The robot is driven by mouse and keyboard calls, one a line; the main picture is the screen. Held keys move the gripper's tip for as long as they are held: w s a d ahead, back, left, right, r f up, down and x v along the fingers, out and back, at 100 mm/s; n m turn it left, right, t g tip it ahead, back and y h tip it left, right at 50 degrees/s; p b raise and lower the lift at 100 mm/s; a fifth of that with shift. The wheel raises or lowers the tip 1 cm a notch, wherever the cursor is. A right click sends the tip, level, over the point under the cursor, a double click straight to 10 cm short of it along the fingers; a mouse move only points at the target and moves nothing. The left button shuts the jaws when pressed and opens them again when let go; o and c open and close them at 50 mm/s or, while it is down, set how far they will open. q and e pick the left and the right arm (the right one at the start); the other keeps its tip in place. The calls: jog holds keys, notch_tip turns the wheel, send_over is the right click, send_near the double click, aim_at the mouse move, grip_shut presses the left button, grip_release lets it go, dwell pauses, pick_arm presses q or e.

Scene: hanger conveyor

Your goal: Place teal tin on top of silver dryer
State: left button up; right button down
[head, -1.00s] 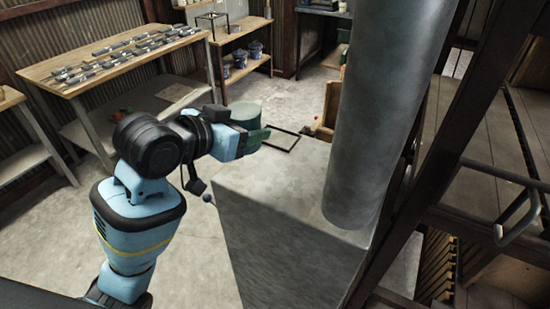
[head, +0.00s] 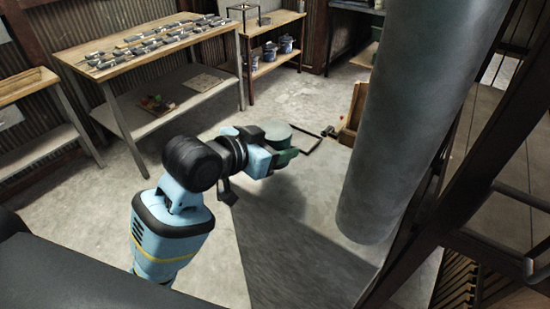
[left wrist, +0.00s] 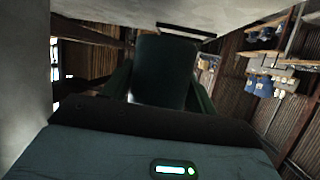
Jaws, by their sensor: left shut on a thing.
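The teal tin (head: 277,131) is upright in my left gripper (head: 286,156), which is shut on it. Tin and gripper are over the far left part of the silver dryer (head: 318,225), a large grey box with a flat top. A shadow lies on the dryer top below and beside the gripper. I cannot tell how large the gap under the tin is. In the left wrist view the tin (left wrist: 165,68) looks dark and sits between both fingers. My right gripper is not in view.
A thick grey duct (head: 401,130) rises from the right part of the dryer top. A wooden workbench (head: 140,48) with several metal parts stands at the back left. Dark framing (head: 470,170) stands at the right. The dryer top left of the duct is clear.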

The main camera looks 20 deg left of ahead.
pick_arm(q)
jog(key=shift+f, duration=1.8)
jog(key=shift+f, duration=0.15)
jog(key=o, duration=1.2)
